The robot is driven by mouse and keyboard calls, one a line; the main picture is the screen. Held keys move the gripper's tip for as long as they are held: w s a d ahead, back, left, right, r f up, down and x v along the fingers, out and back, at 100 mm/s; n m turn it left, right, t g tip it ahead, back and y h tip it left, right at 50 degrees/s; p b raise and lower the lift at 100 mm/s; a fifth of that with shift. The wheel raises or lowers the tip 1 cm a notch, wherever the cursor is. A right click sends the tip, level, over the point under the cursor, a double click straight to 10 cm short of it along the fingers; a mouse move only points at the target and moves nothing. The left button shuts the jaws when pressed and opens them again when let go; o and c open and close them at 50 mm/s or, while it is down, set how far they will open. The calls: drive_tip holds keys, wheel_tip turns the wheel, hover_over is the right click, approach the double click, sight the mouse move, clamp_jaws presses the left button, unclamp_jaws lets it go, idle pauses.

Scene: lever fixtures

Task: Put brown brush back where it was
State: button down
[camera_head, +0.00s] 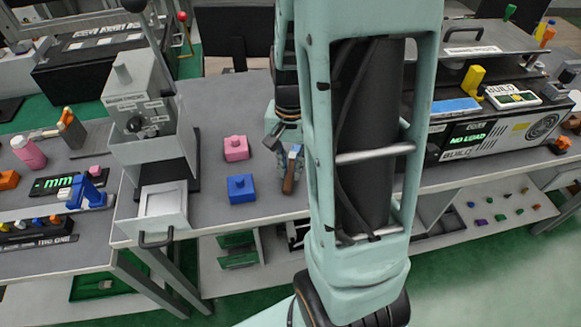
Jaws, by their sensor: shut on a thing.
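The brown brush (289,183) shows just left of my column, over the grey table near its front edge. Its brown end points down toward the viewer, and a pale blue and white part shows above it. My gripper (291,158) is shut on the brush. My arm and column hide part of the gripper. I cannot tell whether the brush touches the table.
A pink block (236,148) and a blue block (241,188) sit left of the brush. A grey lever machine (150,130) with an open drawer (163,205) stands further left.

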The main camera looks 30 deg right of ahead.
sight(290, 171)
drive_tip(key=c, duration=1.9)
unclamp_jaws()
drive_tip(key=shift+f, duration=0.1)
wheel_tip(290, 171, up, 12)
drive_tip(key=p, duration=0.1)
drive_tip(key=shift+w, duration=0.15)
drive_tip(key=shift+r, duration=0.2)
